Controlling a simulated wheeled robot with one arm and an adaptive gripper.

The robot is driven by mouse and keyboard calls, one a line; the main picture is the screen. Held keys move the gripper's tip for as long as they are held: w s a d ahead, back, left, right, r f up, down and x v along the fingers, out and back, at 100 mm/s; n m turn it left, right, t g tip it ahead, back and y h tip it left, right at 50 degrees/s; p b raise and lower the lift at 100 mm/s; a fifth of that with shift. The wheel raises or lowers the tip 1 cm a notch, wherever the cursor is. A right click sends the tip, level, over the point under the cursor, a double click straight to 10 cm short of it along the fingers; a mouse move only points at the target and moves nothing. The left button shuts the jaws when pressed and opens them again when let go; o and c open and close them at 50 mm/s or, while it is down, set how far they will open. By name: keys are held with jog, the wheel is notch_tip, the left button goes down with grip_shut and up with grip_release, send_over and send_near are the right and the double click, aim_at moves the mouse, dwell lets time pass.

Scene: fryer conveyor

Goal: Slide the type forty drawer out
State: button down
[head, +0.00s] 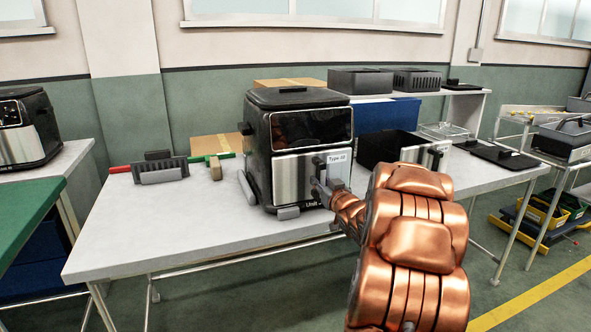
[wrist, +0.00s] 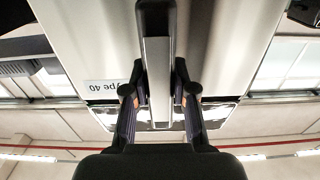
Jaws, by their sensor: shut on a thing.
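The black and silver fryer (head: 290,115) stands upright on the white table. Its silver drawer front (head: 290,178) carries a white "Type 40" label (head: 337,157), shown upside down and partly cut off in the wrist view (wrist: 103,86). The drawer front appears flush with the fryer body. My gripper (head: 325,190) is at the handle on the drawer front. In the wrist view my gripper (wrist: 160,95) has one finger on each side of the upright handle (wrist: 158,60) and is shut on it. My copper-coloured arm hides part of the table to the right.
A separate black drawer (head: 385,150) with a silver front sits right of the fryer on the white table (head: 130,235). A grey part (head: 160,172) with red and green handles lies to the left. Another fryer (head: 25,130) stands at far left. The table's front left is clear.

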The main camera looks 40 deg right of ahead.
jog(key=shift+v, duration=3.35)
jog(key=c, duration=0.9)
grip_release()
jog(key=shift+o, duration=0.3)
jog(key=o, duration=0.3)
jog(key=shift+s, duration=0.1)
jog(key=v, duration=0.6)
jog(key=shift+s+a+p, duration=0.2)
jog(key=shift+s+p, duration=0.15)
jog(key=shift+p, duration=0.05)
